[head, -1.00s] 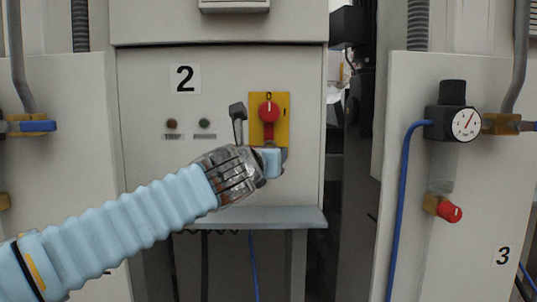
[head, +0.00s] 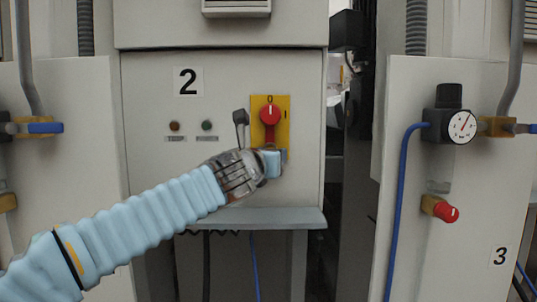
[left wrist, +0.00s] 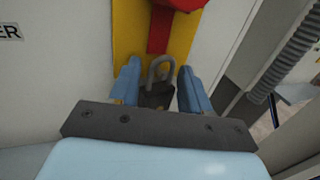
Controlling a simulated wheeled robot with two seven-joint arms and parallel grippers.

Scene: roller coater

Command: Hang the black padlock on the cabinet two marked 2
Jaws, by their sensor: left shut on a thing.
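My left gripper (head: 281,160) reaches in from the left to just below the red switch (head: 270,112) on a yellow plate (head: 285,107). This plate is on the front of the cabinet marked 2 (head: 150,150). In the left wrist view, the blue fingers of my left gripper (left wrist: 157,80) are shut on the black padlock (left wrist: 158,97). Its grey shackle (left wrist: 162,68) points up toward the red switch's lower part (left wrist: 160,28), in front of the yellow plate. I cannot tell whether the shackle touches the plate. The gripper hides the padlock in the head view. My right gripper is not in view.
A ledge (head: 250,217) juts out below the cabinet front. Two small indicator lamps (head: 207,125) are left of the switch. At right, a cabinet marked 3 carries a gauge (head: 461,126), a red knob (head: 446,213) and a blue hose (head: 402,200). A dark gap separates the cabinets.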

